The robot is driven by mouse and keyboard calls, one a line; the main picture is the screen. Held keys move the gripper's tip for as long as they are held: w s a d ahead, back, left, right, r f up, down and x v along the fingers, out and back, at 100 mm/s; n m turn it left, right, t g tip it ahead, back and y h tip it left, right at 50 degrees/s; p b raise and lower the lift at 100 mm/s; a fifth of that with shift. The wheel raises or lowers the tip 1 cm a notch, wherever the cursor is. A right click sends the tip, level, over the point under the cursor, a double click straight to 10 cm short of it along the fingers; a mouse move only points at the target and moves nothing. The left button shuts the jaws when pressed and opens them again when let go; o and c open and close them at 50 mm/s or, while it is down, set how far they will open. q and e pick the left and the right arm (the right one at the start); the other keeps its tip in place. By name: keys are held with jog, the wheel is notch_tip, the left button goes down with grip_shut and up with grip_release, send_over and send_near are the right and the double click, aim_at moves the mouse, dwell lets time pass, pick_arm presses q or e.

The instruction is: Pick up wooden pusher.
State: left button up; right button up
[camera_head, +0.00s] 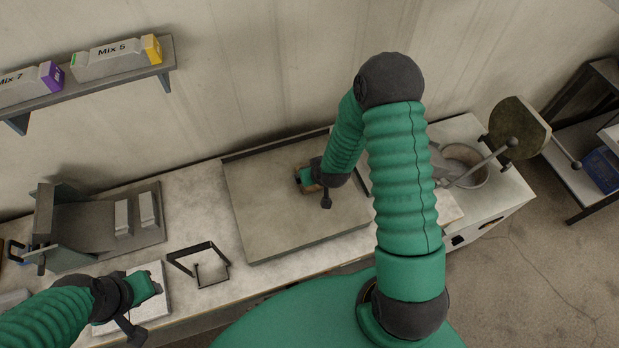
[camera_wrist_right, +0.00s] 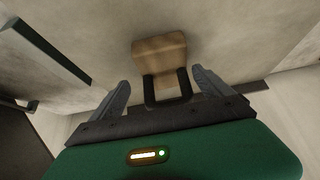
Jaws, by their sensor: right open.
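The wooden pusher (camera_wrist_right: 160,55) is a tan block with a dark U-shaped handle, seen in the right wrist view. It lies on the grey board, and its handle points toward my right gripper (camera_wrist_right: 161,88). The two fingers of my right gripper are apart, one on each side of the handle, with gaps visible. In the head view, my right gripper (camera_head: 308,178) is over the middle of the board and hides most of the pusher. My left gripper (camera_head: 150,286) is at the lower left over a pale block; its fingers are too unclear to judge.
The grey board (camera_head: 265,225) lies on the long counter. A wall shelf (camera_head: 100,80) holds labelled mix boxes at the upper left.

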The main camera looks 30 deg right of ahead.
jog(key=shift+w+d+f+b, duration=0.15)
jog(key=shift+f+b, duration=0.1)
jog(key=shift+f, duration=0.25)
jog(key=shift+w+a+f+b, duration=0.15)
jog(key=shift+f+b, duration=0.1)
jog(key=shift+f, duration=0.25)
jog(key=shift+w+d+f, duration=0.1)
jog(key=shift+f, duration=0.1)
jog(key=shift+w+a, duration=0.1)
jog(key=shift+a, duration=0.1)
jog(key=shift+w+a+r, duration=0.1)
jog(key=shift+w+a, duration=0.1)
jog(key=shift+a, duration=0.2)
jog(key=shift+c, duration=0.2)
jog(key=shift+a, duration=0.1)
jog(key=c, duration=0.5)
jog(key=shift+s+d, duration=0.15)
jog(key=shift+d, duration=0.4)
jog(key=c, duration=0.9)
jog(key=shift+c, duration=0.8)
pick_arm(q)
jog(key=shift+s+a+f, duration=0.2)
jog(key=shift+s+f, duration=0.05)
jog(key=shift+f, duration=0.25)
jog(key=shift+s+a+f, duration=0.2)
jog(key=shift+f, duration=0.3)
pick_arm(e)
jog(key=shift+a, duration=0.25)
pick_arm(q)
jog(key=shift+f, duration=0.1)
